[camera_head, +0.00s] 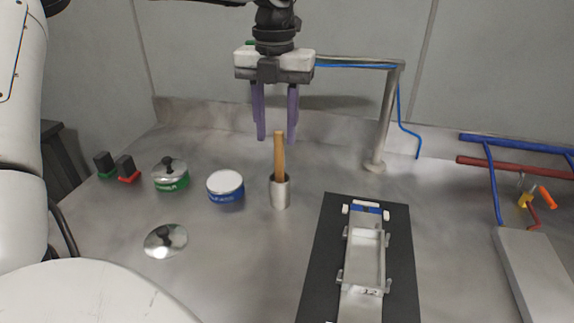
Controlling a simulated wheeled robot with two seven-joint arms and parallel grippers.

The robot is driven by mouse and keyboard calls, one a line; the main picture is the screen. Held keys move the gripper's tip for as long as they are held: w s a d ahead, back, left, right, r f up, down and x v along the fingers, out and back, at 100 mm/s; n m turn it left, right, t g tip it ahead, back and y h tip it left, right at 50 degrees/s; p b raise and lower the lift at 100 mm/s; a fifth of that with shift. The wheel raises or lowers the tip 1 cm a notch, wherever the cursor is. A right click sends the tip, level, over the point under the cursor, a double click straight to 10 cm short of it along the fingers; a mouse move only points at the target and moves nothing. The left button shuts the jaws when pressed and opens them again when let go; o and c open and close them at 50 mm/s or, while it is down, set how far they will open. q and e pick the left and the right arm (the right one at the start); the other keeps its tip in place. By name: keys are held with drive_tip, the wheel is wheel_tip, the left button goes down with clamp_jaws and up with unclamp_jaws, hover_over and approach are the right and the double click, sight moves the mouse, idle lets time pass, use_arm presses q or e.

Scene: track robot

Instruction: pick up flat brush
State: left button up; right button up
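The flat brush (279,155) stands nearly upright in a small metal cup (280,194) in the middle of the counter. Only its wooden handle shows; the bristle end is hidden inside the cup. My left gripper (276,137) hangs from above, pointing down, over the brush. Its two purple fingers are apart with nothing between them higher up, and their tips are near the top of the handle. I cannot tell whether the handle's top is between the tips or just in front of or behind them. My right gripper is not in view.
A blue and white can (226,187), a green pot (171,175) and a shiny lid (165,241) lie left of the cup. A black mat (400,260) with a white track vehicle (366,245) is at right. A metal post (384,125) with blue hose stands behind.

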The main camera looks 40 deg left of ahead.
use_arm(q)
drive_tip(key=shift+s+f, duration=0.1)
drive_tip(key=shift+f, duration=0.85)
drive_tip(key=p, duration=0.1)
hover_over(279, 182)
drive_tip(key=shift+w+a+f, duration=0.1)
drive_tip(key=shift+w+f, duration=0.05)
drive_tip(key=shift+f, duration=1.2)
drive_tip(key=shift+w+a+f, duration=0.1)
drive_tip(key=shift+f, duration=1.25)
clamp_jaws()
